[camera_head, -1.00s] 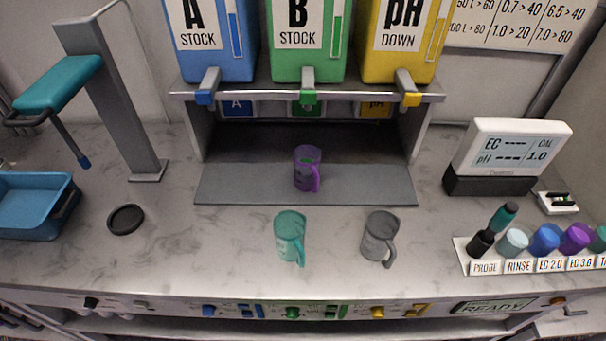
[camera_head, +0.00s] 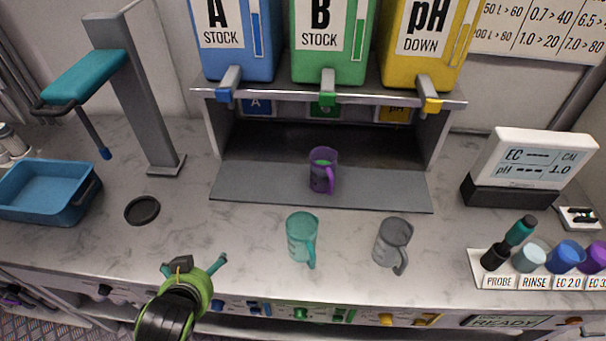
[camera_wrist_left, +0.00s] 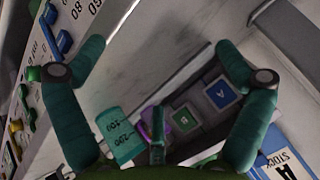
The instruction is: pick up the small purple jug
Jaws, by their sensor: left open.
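The small purple jug (camera_head: 322,172) stands upright on the grey shelf mat under the B stock tank's green tap, with green showing inside it. In the left wrist view a purple strip of it (camera_wrist_left: 147,134) shows, partly hidden behind the teal jug. My left gripper (camera_head: 194,265) is open and empty above the counter's front edge, to the left of and nearer than the purple jug. Its two teal fingers (camera_wrist_left: 158,62) stand wide apart in the left wrist view. My right gripper is in neither view.
A teal jug (camera_head: 302,238) and a grey jug (camera_head: 394,244) stand on the counter in front of the mat (camera_head: 240,187). A black disc (camera_head: 142,210) and a blue tray (camera_head: 45,212) are at the left. A probe rack (camera_head: 540,283) is at the right.

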